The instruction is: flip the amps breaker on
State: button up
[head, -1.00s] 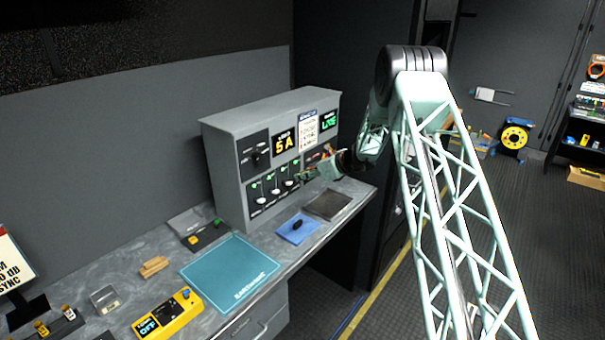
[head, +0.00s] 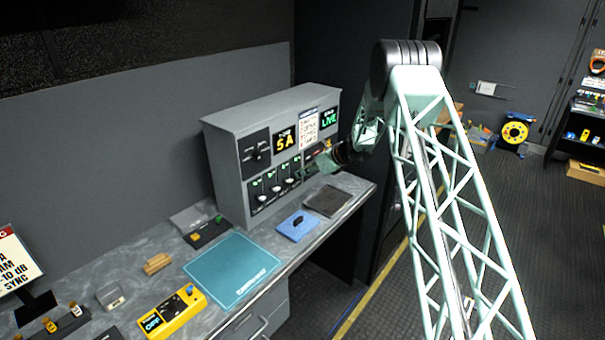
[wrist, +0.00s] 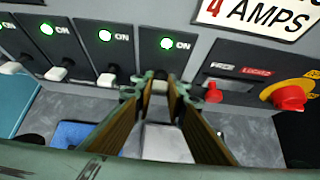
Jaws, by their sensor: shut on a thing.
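The breaker row (head: 264,188) is on the front of a grey console (head: 228,160). In the wrist view, several breakers show lit green lamps marked ON and white-tipped levers. My gripper (wrist: 157,90) is at the rightmost breaker, its fingertips shut on that breaker's lever (wrist: 160,86). The fingers hide most of the lever. The green lamp (wrist: 167,43) above it is lit. A white sign (wrist: 265,16) reading "4 AMPS" is up and to the right. In the head view my gripper (head: 308,171) reaches the console's lower right and covers that breaker.
The desk holds a blue pad (head: 297,227), a dark mat (head: 327,201), a teal mat (head: 232,268) and a yellow meter (head: 172,312).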

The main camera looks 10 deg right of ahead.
jog(key=o, duration=0.9)
jog(key=shift+c, duration=0.2)
jog(key=v, duration=1.2)
jog(key=shift+f, duration=0.1)
